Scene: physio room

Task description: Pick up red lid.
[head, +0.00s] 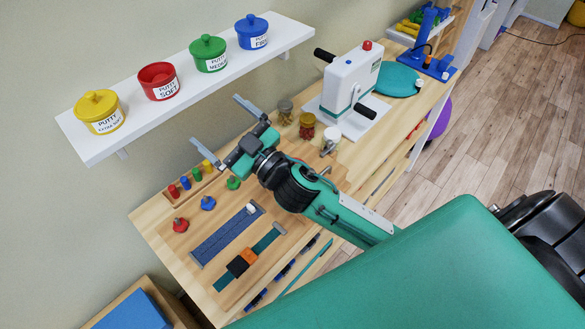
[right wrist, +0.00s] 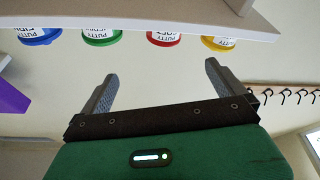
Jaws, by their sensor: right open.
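A red putty pot (head: 159,82) stands on the wall shelf between the yellow and green pots. Its top looks like an open red hollow, without the knob that the other pots show. A small red knobbed piece (head: 180,225), which may be the red lid, lies on the wooden table at the left. My right gripper (head: 225,132) is open and empty, in the air in front of the wall, below the shelf and above the table. In the right wrist view its open fingers (right wrist: 161,85) point towards the pots, which appear upside down. My left gripper is not in view.
The white shelf (head: 91,150) also holds yellow, green and blue putty pots. Blue and green knobbed pieces (head: 208,203), a peg rack, jars (head: 306,127) and a white crank machine (head: 350,85) stand on the table. The green padded surface (head: 420,265) fills the lower right.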

